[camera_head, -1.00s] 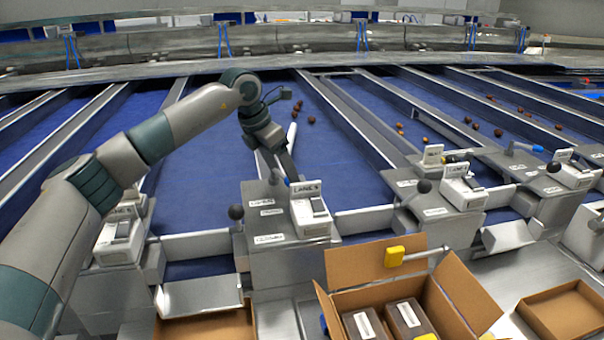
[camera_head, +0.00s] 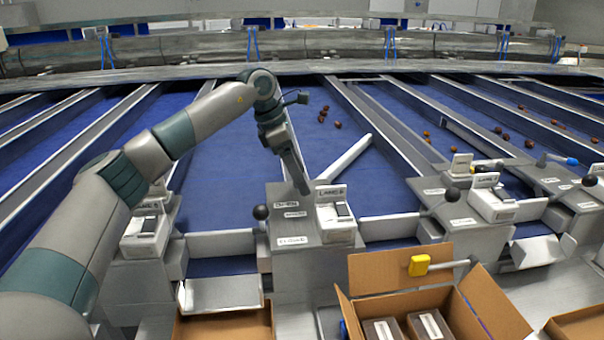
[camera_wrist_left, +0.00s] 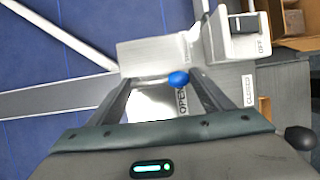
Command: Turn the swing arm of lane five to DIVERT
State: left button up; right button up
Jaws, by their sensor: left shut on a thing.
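The post of the lane (camera_head: 290,262) in front of my left arm carries a white box (camera_head: 335,215) whose lane label is blurred. Its pale swing arm (camera_head: 345,157) slants across the blue belt, from the post up and right toward the right lane wall. It also shows at upper left in the left wrist view (camera_wrist_left: 62,36). My left gripper (camera_head: 302,188) points down at the post top. In the left wrist view the blue-tipped handle (camera_wrist_left: 179,79) sits between my fingers, and the gripper is shut on it. The handle's lower part is hidden. My right gripper is not in view.
A black ball knob (camera_head: 261,212) stands at the post's left side. Another lane post (camera_head: 470,232) stands to the right. Several dates (camera_head: 323,113) lie up the belt beyond the swing arm. An open carton (camera_head: 385,300) with dark packs is at front right.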

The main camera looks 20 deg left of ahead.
pick_arm(q)
jog(key=o, duration=1.5)
jog(key=shift+s, duration=0.1)
jog(key=shift+c, duration=0.2)
jog(key=shift+r, duration=0.15)
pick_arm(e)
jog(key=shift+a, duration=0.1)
pick_arm(q)
jog(key=shift+a+r, duration=0.1)
jog(key=shift+r, duration=0.05)
jog(key=b+v, duration=0.2)
jog(key=v, duration=1.4)
jog(key=shift+s+r, duration=0.15)
jog(key=shift+r, duration=0.2)
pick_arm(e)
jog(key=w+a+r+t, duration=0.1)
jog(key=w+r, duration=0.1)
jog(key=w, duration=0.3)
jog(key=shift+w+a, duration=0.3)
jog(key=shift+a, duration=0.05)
